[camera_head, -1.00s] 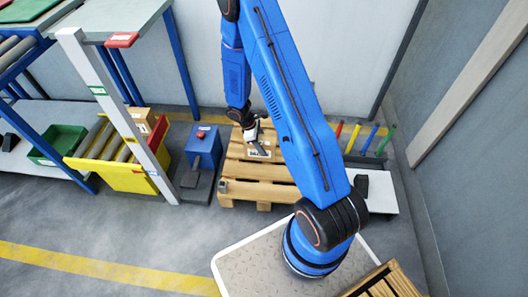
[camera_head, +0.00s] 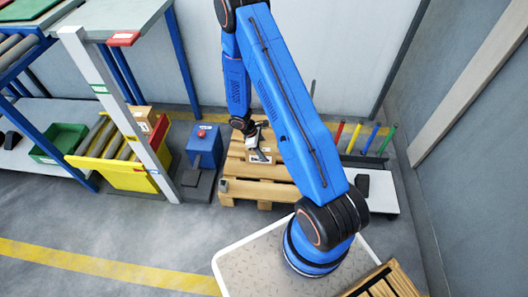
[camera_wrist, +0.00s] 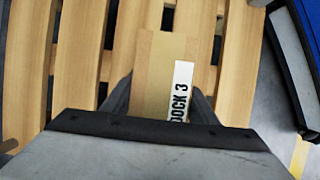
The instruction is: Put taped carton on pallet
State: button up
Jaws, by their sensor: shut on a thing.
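The carton (camera_head: 257,157) is brown with a white label and shows over the pallet in the head view. In the wrist view the carton (camera_wrist: 154,75) sits between my fingers, its label reading "DOCK 3". My gripper (camera_head: 260,153) is shut on it from above; in the wrist view my gripper (camera_wrist: 160,103) has one finger on each side. The wooden pallet (camera_head: 240,188) lies on the floor, and its slats (camera_wrist: 85,50) show beneath the carton. I cannot tell whether the carton touches the slats. My arm hides the pallet's right part.
A blue box with a red button (camera_head: 203,146) stands left of the pallet. A yellow bin with rollers (camera_head: 125,177) and a green bin (camera_head: 62,143) are farther left. A rack with coloured posts (camera_head: 365,138) stands right. Open floor (camera_head: 110,230) lies in front.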

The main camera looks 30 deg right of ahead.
jog(key=o, duration=1.5)
jog(key=v, duration=1.2)
jog(key=shift+r, duration=0.1)
jog(key=s+r+m+t+y, duration=0.1)
jog(key=s+r+m+t, duration=0.2)
jog(key=r, duration=1.2)
jog(key=s+r+m, duration=0.3)
jog(key=s+r, duration=0.2)
jog(key=r, duration=0.9)
jog(key=s+a+r+m+t+y, duration=0.1)
jog(key=s+a+r+m+t, duration=0.1)
jog(key=s+r, duration=0.5)
jog(key=s+a+r+m+t+y, duration=0.1)
jog(key=s+r, duration=0.7)
jog(key=s, duration=0.8)
jog(key=shift+s+a+m+t+y, duration=0.35)
jog(key=shift+a+m+t, duration=0.3)
jog(key=shift+m, duration=0.45)
